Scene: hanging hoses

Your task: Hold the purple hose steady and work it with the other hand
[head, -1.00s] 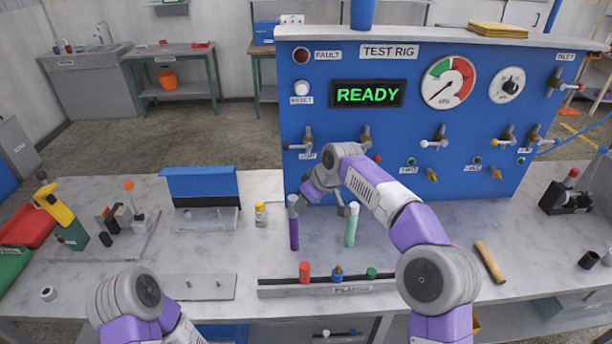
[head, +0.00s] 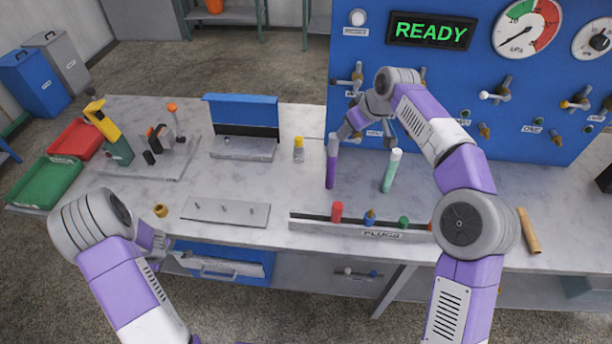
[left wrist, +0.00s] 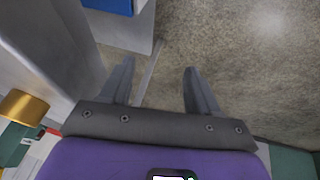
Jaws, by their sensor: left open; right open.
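The purple hose (head: 331,172) hangs in front of the blue test rig, its upper end grey. A pale green hose (head: 391,172) hangs to its right. My right gripper (head: 338,138) is at the purple hose's upper end; its fingers are small and partly hidden by my wrist, and whether they touch the hose I cannot tell. It is open. My left gripper (left wrist: 157,72) is open and empty in the left wrist view, its fingers spread over the floor. In the head view my left forearm is low, at the bench's front edge, far left of the hose.
A plug rack (head: 310,222) with coloured plugs stands in front of the hoses. A metal plate with pegs (head: 226,211), a yellow-capped bottle (head: 298,150) and a blue-lidded box (head: 242,115) lie left. Red (head: 77,139) and green (head: 45,182) trays are at the far left.

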